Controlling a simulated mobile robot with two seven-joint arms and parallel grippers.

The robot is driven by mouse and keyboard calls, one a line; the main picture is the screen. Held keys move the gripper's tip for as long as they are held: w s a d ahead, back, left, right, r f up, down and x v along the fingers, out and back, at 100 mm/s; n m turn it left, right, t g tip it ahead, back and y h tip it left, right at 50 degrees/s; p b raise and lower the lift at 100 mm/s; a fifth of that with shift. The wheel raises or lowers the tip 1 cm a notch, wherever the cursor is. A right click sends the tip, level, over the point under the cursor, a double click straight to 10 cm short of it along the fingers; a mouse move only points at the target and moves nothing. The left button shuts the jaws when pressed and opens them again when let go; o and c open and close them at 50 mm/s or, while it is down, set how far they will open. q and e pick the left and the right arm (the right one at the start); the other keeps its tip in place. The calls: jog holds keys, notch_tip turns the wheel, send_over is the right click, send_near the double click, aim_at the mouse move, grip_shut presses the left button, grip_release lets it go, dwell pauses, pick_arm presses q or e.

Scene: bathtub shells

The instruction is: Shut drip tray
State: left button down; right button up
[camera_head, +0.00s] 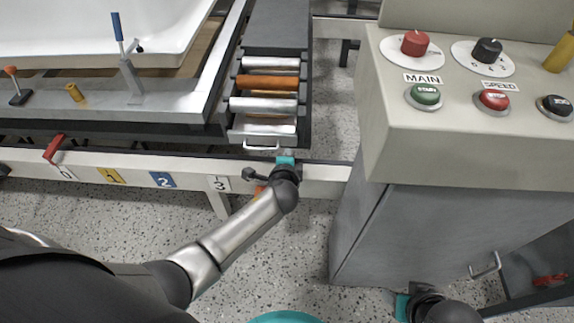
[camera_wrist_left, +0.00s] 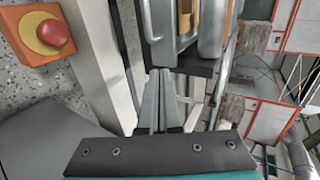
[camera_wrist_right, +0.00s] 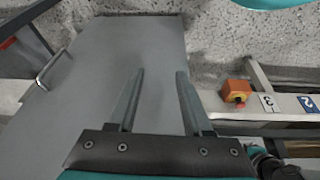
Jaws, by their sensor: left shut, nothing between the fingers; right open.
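The drip tray (camera_head: 262,128) is the shallow grey tray at the front end of the roller bed, with a silver bar handle (camera_head: 262,146) on its front. It shows partly pulled out, toward me. In the left wrist view the handle (camera_wrist_left: 147,22) is just ahead and left of the fingertips. My left gripper (camera_wrist_left: 160,75) is shut and empty, with its fingers pointing at the tray front. Whether the tips touch the tray I cannot tell. In the head view the wrist hides most of the fingers. My right gripper (camera_wrist_right: 160,75) is open and empty, low beside the grey cabinet.
Several rollers (camera_head: 268,82), one orange, lie behind the tray. A control console (camera_head: 470,150) with knobs and buttons stands at the right on a grey cabinet (camera_head: 425,235). A white numbered rail (camera_head: 135,175) runs below the tray. An orange stop-button box (camera_wrist_left: 42,35) is close by.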

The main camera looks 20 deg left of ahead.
pick_arm(q)
jog(key=p+v, duration=0.3)
jog(key=v, duration=0.4)
pick_arm(e)
notch_tip(320, 180, down, 7)
jog(key=s+g, duration=0.1)
jog(key=s, duration=0.1)
jog(key=shift+s+d+f, duration=0.15)
jog(key=shift+s, duration=0.05)
pick_arm(q)
jog(key=shift+f, duration=0.15)
